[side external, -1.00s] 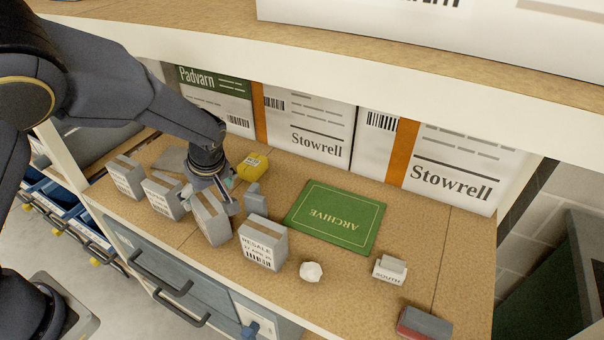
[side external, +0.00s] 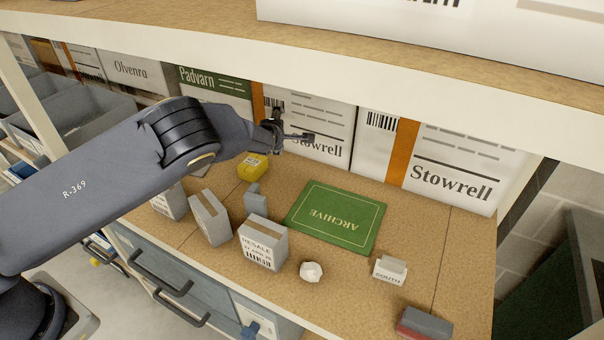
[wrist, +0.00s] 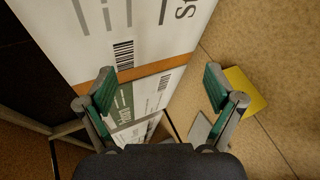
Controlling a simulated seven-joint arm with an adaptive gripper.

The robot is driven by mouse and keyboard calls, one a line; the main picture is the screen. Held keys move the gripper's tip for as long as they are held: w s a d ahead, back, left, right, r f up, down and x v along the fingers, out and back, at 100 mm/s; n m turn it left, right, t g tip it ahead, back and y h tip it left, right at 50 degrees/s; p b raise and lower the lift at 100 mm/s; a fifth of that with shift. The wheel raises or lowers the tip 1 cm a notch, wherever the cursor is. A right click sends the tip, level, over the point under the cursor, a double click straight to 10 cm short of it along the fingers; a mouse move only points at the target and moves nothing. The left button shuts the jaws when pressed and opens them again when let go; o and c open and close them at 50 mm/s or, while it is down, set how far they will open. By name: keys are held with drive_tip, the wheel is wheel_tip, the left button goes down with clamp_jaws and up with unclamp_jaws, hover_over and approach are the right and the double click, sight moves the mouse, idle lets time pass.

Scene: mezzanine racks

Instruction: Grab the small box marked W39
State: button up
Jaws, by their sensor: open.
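Several small grey boxes stand on the shelf in the side view: one marked RESALE (side external: 263,245), a tilted one (side external: 210,220) to its left, and one (side external: 168,203) partly hidden behind my arm. I cannot read W39 on any of them. My gripper (side external: 292,130) is open and empty, raised in front of the large Stowrell carton (side external: 325,112) and above the small boxes. In the wrist view, the two green-padded fingers of my gripper (wrist: 160,80) are spread wide with nothing between them. No small labelled box is recognisable there.
A green ARCHIVE folder (side external: 335,217), a yellow item (side external: 252,166), a white lump (side external: 311,271), a SOUTH holder (side external: 390,269) and a dark red and grey block (side external: 424,323) lie on the shelf. Large cartons line the back. An upper shelf (side external: 400,75) overhangs.

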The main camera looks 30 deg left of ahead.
sight(252, 163)
drive_tip(key=a+f+n+g, duration=0.1)
drive_tip(key=a+n, duration=0.1)
drive_tip(key=s+a+f+n+g, duration=0.1)
drive_tip(key=a+n, duration=0.1)
drive_tip(key=a+f+n+g, duration=0.1)
drive_tip(key=a+f, duration=0.1)
drive_tip(key=shift+s+a+n, duration=0.1)
drive_tip(key=shift+s+n, duration=0.2)
drive_tip(key=shift+n, duration=0.1)
drive_tip(key=s+a+f+n+g, duration=0.1)
drive_tip(key=n+g+h, duration=0.1)
drive_tip(key=n, duration=0.1)
drive_tip(key=s+a+f+n+g+h, duration=0.1)
drive_tip(key=n, duration=0.1)
drive_tip(key=shift+s+a+f, duration=0.3)
drive_tip(key=shift+a+f, duration=0.05)
drive_tip(key=shift+s+f+n+g+h, duration=0.2)
drive_tip(key=shift+s+n+g+h, duration=0.35)
drive_tip(key=shift+n+h, duration=0.5)
drive_tip(key=shift+s+f+n, duration=0.1)
drive_tip(key=shift+f+n, duration=0.05)
drive_tip(key=shift+n, duration=0.1)
drive_tip(key=shift+f, duration=0.35)
drive_tip(key=x, duration=0.6)
drive_tip(key=shift+d+f, duration=0.2)
drive_tip(key=shift+f, duration=0.05)
drive_tip(key=shift+c, duration=0.2)
drive_tip(key=c, duration=1.2)
